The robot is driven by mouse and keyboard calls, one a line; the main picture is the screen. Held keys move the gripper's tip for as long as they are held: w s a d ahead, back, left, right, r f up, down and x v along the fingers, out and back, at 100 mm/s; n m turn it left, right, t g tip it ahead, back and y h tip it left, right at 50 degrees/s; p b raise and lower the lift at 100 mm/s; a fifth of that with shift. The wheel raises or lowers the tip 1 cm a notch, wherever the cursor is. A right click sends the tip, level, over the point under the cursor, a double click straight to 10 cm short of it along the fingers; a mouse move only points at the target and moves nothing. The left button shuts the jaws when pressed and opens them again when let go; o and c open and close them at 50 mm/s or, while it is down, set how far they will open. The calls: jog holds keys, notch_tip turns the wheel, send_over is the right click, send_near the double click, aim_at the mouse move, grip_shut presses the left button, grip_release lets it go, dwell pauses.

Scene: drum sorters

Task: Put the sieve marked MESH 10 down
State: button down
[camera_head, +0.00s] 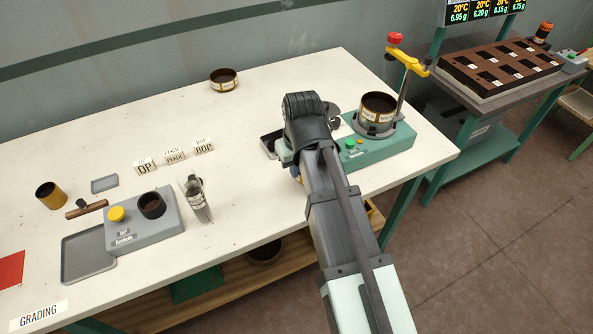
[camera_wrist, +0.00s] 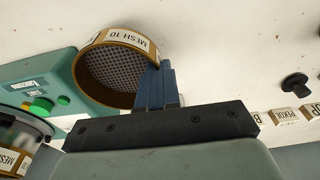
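The sieve marked MESH 10 (camera_wrist: 115,70) is a brass-coloured ring with a grey mesh and a white label. In the wrist view it is at the blue fingers of my gripper (camera_wrist: 156,82), which look shut on its wall. It appears raised and partly covers the teal machine behind it. In the head view my gripper (camera_head: 305,125) is over the table left of the machine, and my arm hides the held sieve there. I cannot tell its exact height above the table.
The teal machine (camera_head: 375,148) carries another sieve (camera_head: 378,106), beside a yellow post. A further sieve (camera_head: 223,80) lies at the table's back. Label blocks (camera_head: 174,157), a grey tube (camera_head: 196,197) and a sampler box (camera_head: 146,220) stand left. The white table (camera_head: 245,130) is clear between.

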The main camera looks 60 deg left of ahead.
jog(key=shift+f, duration=0.85)
jog(key=shift+f, duration=0.1)
jog(key=c, duration=1.8)
grip_release()
jog(key=o, duration=0.4)
jog(key=shift+o, duration=0.2)
notch_tip(320, 180, up, 12)
jog(key=d, duration=0.1)
jog(key=shift+d, duration=0.3)
